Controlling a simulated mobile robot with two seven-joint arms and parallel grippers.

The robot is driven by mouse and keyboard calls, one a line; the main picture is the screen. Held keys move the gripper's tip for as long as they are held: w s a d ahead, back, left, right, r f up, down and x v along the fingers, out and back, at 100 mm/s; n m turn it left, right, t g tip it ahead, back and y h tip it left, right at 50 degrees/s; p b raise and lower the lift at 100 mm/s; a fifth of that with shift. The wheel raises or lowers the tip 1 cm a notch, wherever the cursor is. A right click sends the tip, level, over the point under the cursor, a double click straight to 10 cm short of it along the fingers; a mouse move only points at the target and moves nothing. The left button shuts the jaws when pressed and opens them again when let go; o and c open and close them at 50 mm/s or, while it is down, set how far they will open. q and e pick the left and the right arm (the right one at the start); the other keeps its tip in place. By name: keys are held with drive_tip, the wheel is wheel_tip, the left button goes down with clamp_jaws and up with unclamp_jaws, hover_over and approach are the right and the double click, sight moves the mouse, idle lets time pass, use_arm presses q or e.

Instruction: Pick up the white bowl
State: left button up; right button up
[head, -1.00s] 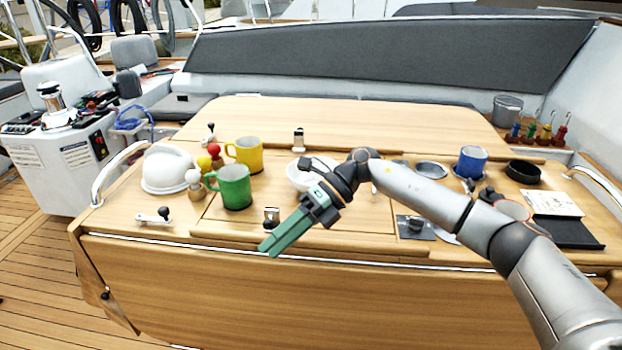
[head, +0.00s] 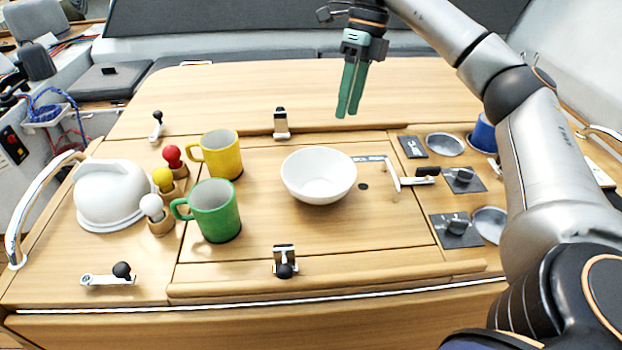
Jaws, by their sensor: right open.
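The white bowl (head: 318,178) stands upright and empty-looking in the middle of the wooden table (head: 330,232). My right gripper (head: 346,112) points down above and behind the bowl, a little to its right in the picture. Its green fingers are slightly apart with nothing between them, and they do not touch the bowl. My left gripper is not in view.
A green mug (head: 216,212) and a yellow mug (head: 220,155) stand left of the bowl, near several ball-topped pegs. A white dome-shaped thing (head: 110,192) is farther left. A metal crank handle (head: 410,178) lies just right of the bowl. Latches (head: 281,124) stand behind and in front.

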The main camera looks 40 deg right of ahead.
sight(340, 153)
drive_tip(key=x, duration=0.3)
drive_tip(key=b+x, duration=0.1)
drive_tip(key=x, duration=0.6)
drive_tip(key=shift+d+f, duration=0.25)
drive_tip(key=shift+f, duration=0.25)
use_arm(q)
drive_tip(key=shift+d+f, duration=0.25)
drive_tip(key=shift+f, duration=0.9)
use_arm(e)
clamp_jaws()
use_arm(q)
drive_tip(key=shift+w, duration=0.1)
